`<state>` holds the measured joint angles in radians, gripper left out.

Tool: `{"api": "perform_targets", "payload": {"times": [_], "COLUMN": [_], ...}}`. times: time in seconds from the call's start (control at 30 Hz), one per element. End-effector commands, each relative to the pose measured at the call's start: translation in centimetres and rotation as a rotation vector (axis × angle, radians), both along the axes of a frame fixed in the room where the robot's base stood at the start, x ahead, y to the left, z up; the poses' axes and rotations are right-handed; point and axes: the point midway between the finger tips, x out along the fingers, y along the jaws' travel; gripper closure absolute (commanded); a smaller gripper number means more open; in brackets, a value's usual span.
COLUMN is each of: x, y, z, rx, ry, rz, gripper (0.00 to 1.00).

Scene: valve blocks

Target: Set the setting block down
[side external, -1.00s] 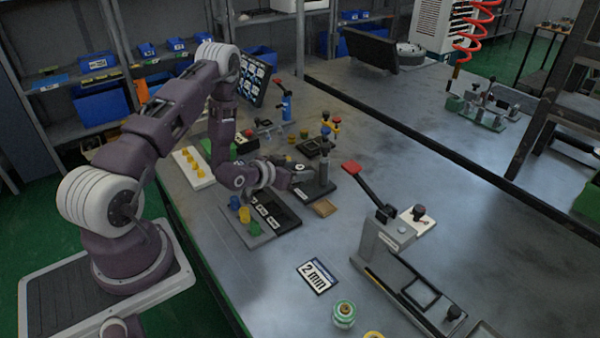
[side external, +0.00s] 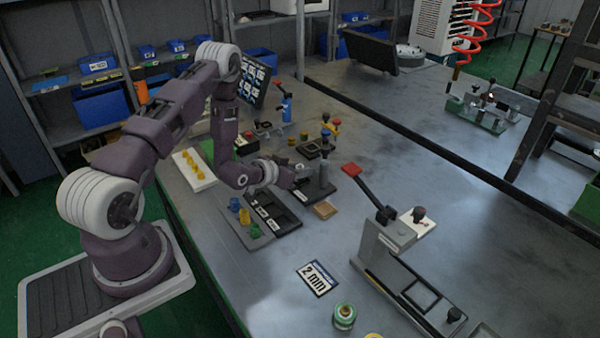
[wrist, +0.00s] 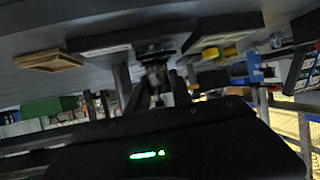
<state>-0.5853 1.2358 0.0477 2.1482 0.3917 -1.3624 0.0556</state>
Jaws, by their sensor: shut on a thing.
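My gripper (side external: 298,178) is above and behind the black labelled tray (side external: 283,219), beside a dark upright post (side external: 322,172). In the wrist view the fingers of my gripper (wrist: 152,92) are close together around a small dark piece (wrist: 157,76), which I take to be the setting block. Its shape is blurred and partly hidden by the fingers. In the side view the held piece is too small and dark to make out. I cannot tell whether it touches a surface.
A grey plate with green and yellow pieces (side external: 246,214) lies left of the black tray. A wooden tile (side external: 325,209) lies to its right. The table centre right is clear.

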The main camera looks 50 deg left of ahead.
Motion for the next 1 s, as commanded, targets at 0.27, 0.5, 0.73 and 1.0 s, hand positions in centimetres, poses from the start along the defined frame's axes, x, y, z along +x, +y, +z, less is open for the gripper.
{"api": "perform_targets", "payload": {"times": [0.27, 0.5, 0.73, 1.0], "x": [0.0, 0.0, 0.0, 0.5], "y": [0.0, 0.0, 0.0, -6.4], "z": [6.5, 10.4, 14.8, 14.3], "rx": [0.003, 0.002, 0.003, -0.023], "ry": [-0.004, -0.005, -0.004, -0.008], "rz": [0.000, 0.000, 0.000, -0.008], "gripper": [1.00, 1.00, 1.00, 1.00]}}
